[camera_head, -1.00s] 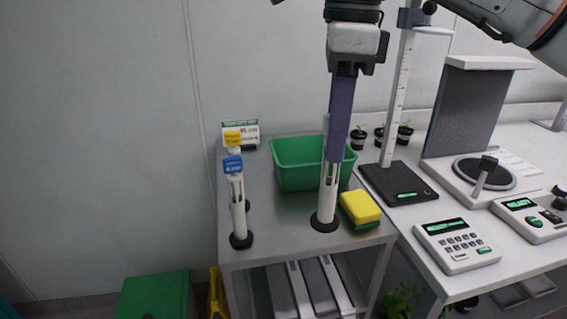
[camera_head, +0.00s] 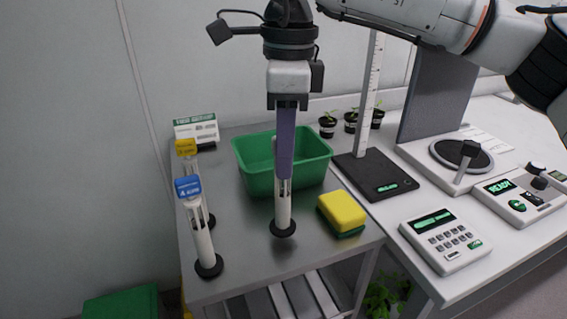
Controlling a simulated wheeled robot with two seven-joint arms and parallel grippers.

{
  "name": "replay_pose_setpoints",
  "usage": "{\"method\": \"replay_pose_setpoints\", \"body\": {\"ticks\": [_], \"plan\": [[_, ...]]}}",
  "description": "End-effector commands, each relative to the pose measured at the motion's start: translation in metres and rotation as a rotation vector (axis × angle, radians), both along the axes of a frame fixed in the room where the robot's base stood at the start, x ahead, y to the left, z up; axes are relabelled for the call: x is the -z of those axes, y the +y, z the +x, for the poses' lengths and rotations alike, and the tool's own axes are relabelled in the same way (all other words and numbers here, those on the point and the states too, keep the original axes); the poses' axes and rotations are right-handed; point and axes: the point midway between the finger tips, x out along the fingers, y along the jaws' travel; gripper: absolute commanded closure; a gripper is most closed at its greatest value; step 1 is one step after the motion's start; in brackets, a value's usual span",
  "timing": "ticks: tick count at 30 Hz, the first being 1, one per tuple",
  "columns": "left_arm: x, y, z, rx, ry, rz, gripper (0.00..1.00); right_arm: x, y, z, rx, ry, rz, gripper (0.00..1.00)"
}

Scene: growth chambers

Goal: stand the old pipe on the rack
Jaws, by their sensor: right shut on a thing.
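My right gripper (camera_head: 287,100) points straight down, shut on the top of the upright purple pipe (camera_head: 286,140). Below the purple length is a slotted white tube (camera_head: 283,208) with a round black foot (camera_head: 283,229) at the steel table top. I cannot tell whether the white tube is part of the pipe or a separate holder around its lower end. Two similar white uprights on black feet stand at the left edge, one with a blue tag (camera_head: 188,187), one with a yellow tag (camera_head: 186,147). My left gripper is not in view.
A green bin (camera_head: 255,178) stands just behind the pipe. A yellow and green sponge (camera_head: 342,211) lies to its right. A white sign (camera_head: 197,131) is at the back left. Steel is clear front of the pipe.

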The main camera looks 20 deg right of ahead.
Motion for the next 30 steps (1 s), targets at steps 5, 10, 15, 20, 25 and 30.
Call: {"method": "replay_pose_setpoints", "body": {"ticks": [5, 10, 15, 20, 25, 30], "plan": [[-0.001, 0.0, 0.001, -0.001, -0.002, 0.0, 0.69, 0.022, 0.0, 0.0, 0.001, 0.0, -0.001, 1.0], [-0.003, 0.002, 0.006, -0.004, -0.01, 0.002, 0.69, 0.022, 0.0, 0.0, 0.001, -0.001, 0.0, 1.0], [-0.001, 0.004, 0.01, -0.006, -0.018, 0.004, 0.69, 0.026, 0.0, 0.0, 0.0, 0.0, 0.0, 1.0], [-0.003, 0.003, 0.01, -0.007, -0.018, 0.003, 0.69, 0.025, 0.0, 0.0, 0.0, 0.0, -0.001, 0.62], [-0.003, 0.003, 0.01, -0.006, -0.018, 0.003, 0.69, 0.025, 0.0, 0.0, 0.0, 0.0, 0.0, 0.62], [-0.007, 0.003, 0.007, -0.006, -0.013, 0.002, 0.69, 0.019, 0.0, 0.0, 0.001, -0.001, 0.0, 0.62]]}}
